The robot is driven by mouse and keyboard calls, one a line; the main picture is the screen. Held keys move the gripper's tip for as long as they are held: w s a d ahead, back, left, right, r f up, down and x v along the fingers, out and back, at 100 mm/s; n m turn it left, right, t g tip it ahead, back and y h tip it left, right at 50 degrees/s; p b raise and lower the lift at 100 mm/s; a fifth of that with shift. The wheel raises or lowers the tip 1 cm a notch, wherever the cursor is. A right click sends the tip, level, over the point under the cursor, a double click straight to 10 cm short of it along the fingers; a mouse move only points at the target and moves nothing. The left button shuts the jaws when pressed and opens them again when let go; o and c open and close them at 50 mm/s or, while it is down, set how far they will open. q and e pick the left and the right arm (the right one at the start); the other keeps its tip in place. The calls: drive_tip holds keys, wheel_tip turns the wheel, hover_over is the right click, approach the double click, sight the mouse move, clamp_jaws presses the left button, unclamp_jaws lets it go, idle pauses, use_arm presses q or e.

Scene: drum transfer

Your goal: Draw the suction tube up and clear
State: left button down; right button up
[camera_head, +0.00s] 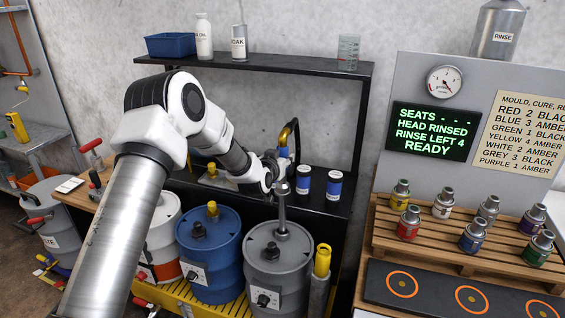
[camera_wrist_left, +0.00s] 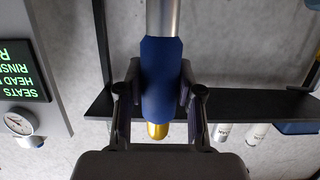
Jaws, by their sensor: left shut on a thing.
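The suction tube has a blue sleeve (camera_wrist_left: 160,80), a gold end (camera_wrist_left: 157,130) and a bare silver length (camera_wrist_left: 161,17) in the left wrist view. My left gripper (camera_head: 272,178) is shut on the blue sleeve, with one finger on each side. In the head view the gold bent top (camera_head: 287,133) shows above the gripper. Below the gripper a steel shaft (camera_head: 282,213) stands upright at the lid of the grey drum (camera_head: 277,262). The tube's lower end is hidden, and I cannot tell how deep it sits. My right gripper is not in view.
A blue drum (camera_head: 209,247) and a white drum (camera_head: 160,240) stand left of the grey one. A yellow-capped cylinder (camera_head: 322,260) is close on its right. Two blue-and-white cans (camera_head: 304,180) stand on the black shelf behind. An upper shelf (camera_head: 270,65) overhangs the back.

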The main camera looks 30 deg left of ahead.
use_arm(q)
wheel_tip(320, 180, up, 21)
drive_tip(key=p, duration=1.3)
drive_tip(key=shift+f, duration=0.15)
